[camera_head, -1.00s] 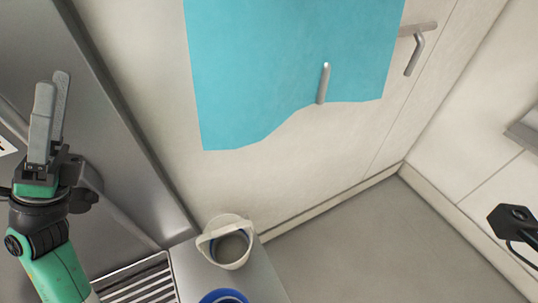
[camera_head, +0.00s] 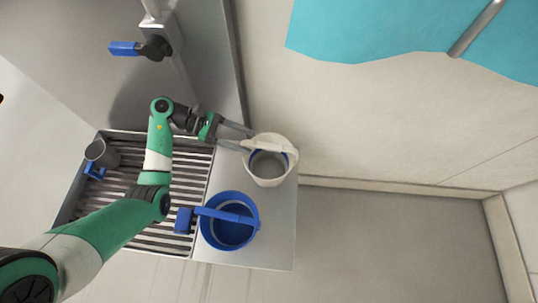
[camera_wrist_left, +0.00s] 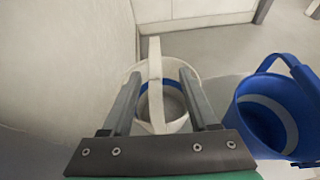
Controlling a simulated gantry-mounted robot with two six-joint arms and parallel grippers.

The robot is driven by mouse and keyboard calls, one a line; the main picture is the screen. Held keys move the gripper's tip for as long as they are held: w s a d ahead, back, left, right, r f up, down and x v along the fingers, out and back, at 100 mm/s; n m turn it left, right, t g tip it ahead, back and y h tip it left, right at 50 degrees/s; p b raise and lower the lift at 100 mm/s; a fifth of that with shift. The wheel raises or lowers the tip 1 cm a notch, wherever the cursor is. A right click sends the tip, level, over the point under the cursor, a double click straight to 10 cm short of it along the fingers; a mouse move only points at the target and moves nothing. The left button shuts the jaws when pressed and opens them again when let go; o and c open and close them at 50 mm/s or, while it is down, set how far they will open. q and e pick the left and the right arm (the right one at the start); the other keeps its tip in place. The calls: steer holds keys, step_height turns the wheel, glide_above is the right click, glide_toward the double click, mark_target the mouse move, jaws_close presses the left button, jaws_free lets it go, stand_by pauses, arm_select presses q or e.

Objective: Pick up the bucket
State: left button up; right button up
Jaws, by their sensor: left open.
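A white bucket (camera_head: 270,178) with a blue band inside and a raised white handle (camera_head: 272,146) stands on the steel counter near the wall. A blue bucket (camera_head: 229,232) with a blue handle (camera_head: 228,215) stands in front of it. My left gripper (camera_head: 248,141) is open at the left side of the white bucket, close to its handle and rim. In the left wrist view, the white handle (camera_wrist_left: 155,60) shows between the fingers (camera_wrist_left: 159,76); contact cannot be told. The blue bucket (camera_wrist_left: 268,115) is to the right there. My right gripper is out of view.
A tap with a blue lever (camera_head: 124,48) is above. A teal sheet (camera_head: 380,30) hangs on the wall. The floor at right is clear.

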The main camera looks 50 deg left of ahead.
mark_target(264, 144)
arm_select(q)
steer(key=x, duration=0.2)
steer(key=shift+w+d, duration=0.15)
steer(key=shift+d, duration=0.05)
steer(key=x, duration=0.2)
steer(key=b+x, duration=0.1)
steer(key=x, duration=0.1)
steer(key=shift+w+f, duration=0.1)
steer(key=shift+w, duration=0.35)
steer(key=shift+w+d+f, duration=0.1)
steer(key=shift+w+d, duration=0.15)
jaws_close()
stand_by(0.6)
